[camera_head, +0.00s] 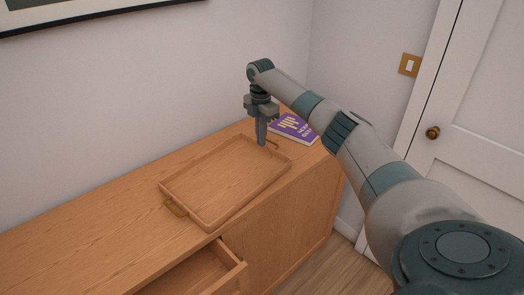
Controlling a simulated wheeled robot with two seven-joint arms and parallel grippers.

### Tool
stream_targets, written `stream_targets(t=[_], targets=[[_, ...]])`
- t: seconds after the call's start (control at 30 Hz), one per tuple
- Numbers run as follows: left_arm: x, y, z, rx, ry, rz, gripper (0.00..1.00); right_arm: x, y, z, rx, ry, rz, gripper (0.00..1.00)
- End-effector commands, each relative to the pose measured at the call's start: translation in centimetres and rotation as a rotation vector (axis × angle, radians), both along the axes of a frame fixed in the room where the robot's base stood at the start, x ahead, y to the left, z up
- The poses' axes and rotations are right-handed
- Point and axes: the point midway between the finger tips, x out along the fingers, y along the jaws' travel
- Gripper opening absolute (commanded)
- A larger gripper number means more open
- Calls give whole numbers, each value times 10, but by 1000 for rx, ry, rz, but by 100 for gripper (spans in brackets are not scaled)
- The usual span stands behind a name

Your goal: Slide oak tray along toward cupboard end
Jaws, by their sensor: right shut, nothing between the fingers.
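The oak tray (222,184) lies flat on top of the wooden cupboard (110,235), with a raised rim and a handle at each short end. Its near-left handle (175,206) is in plain view. My right gripper (261,144) points down at the tray's far-right end, shut and empty, its tips at or just above the tray near the rim there. I cannot tell whether they touch it. The far-right handle is partly visible beside the fingers. My left gripper is not in view.
A purple book (293,128) lies on the cupboard top just past the tray's right end. An open drawer (197,276) juts out at the front below the tray. The top is clear to the left. A white door (470,125) stands at right.

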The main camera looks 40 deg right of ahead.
Motion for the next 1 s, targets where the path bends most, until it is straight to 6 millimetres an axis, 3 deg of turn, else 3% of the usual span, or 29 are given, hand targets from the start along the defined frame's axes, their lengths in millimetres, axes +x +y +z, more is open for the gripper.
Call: stream_targets(t=[0.3,1.0], targets=[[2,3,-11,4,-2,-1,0,0,0,30,0,0,0,0],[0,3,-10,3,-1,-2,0,0,0,32,0,1,0,0]])
